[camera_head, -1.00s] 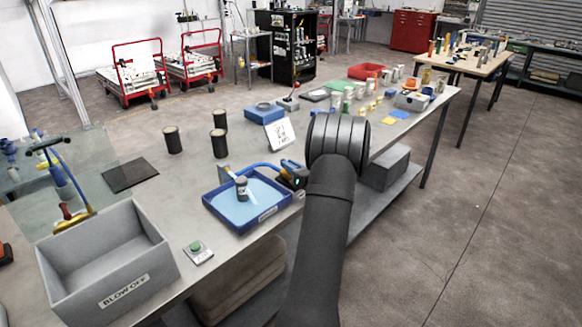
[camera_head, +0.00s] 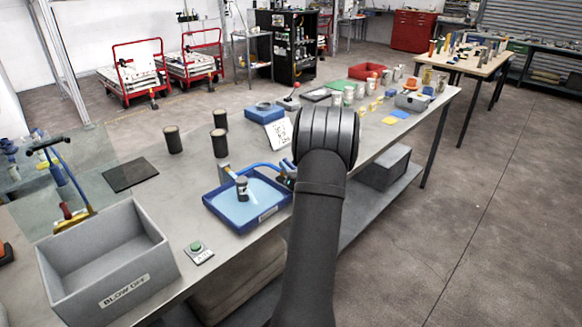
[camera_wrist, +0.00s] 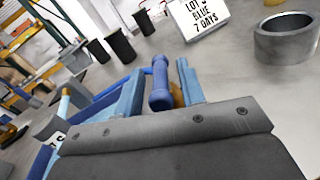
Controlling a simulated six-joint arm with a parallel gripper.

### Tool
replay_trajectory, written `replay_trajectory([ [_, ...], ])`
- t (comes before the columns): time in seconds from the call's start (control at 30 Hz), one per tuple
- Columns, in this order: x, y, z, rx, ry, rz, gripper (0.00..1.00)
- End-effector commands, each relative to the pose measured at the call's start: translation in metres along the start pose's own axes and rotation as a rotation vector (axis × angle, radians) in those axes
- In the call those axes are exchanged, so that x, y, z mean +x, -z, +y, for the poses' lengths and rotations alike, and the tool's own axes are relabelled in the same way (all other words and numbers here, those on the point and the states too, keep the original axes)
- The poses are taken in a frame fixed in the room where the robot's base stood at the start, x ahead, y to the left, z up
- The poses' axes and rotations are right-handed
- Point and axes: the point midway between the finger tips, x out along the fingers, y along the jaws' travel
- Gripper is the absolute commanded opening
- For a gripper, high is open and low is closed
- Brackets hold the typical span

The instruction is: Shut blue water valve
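In the wrist view my gripper (camera_wrist: 162,92) is open, with a pale blue finger on each side of a blue rounded handle (camera_wrist: 160,80), apparently the water valve's lever. A gap shows on the right of the handle, with a brass-coloured part behind it. Whether the left finger touches it I cannot tell. In the head view my arm hides most of the gripper and the valve.
Several black cylinders (camera_head: 173,140) stand behind the tray. A lettered sign (camera_head: 279,133) leans behind the hose. A grey ring (camera_wrist: 288,42) lies at right in the wrist view.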

Motion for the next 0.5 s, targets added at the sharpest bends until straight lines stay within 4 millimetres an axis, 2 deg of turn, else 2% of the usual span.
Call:
replay_trajectory([
  [0.27,-0.004,-0.001,-0.001,0.000,0.002,-0.001,0.36],
  [0.37,-0.015,-0.001,-0.002,0.000,0.003,-0.002,0.36],
  [0.5,-0.044,-0.001,-0.002,0.001,0.004,-0.001,0.36],
])
